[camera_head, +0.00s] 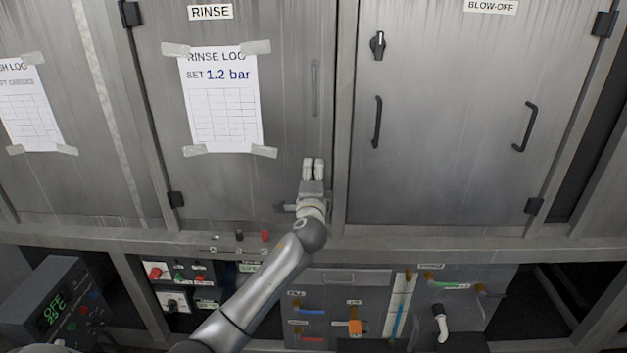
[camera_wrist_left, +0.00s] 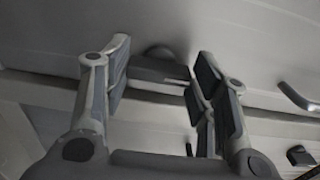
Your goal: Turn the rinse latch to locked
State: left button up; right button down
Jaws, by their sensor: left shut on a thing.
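The rinse door (camera_head: 285,60) is a grey metal panel under a RINSE label (camera_head: 210,12). My left gripper (camera_head: 313,163) is at the door's lower right. My arm and gripper cover the latch in the head view. In the left wrist view a dark latch with a round hub (camera_wrist_left: 160,66) sits between the two fingers of my left gripper (camera_wrist_left: 160,75). The gripper is shut on the latch, whose lever spans from one finger to the other. I cannot tell which way the latch points relative to its marks. My right gripper is not in view.
A bar handle (camera_head: 315,88) is above my gripper on the rinse door. The blow-off door (camera_head: 450,110) to the right has its own black latch (camera_head: 377,45) and two handles. Below is a ledge (camera_head: 450,241), with control panels and valves underneath.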

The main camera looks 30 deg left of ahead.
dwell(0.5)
pick_arm(q)
jog(key=o, duration=1)
jog(key=shift+o, duration=0.2)
jog(key=v, duration=1.2)
jog(key=shift+f, duration=0.1)
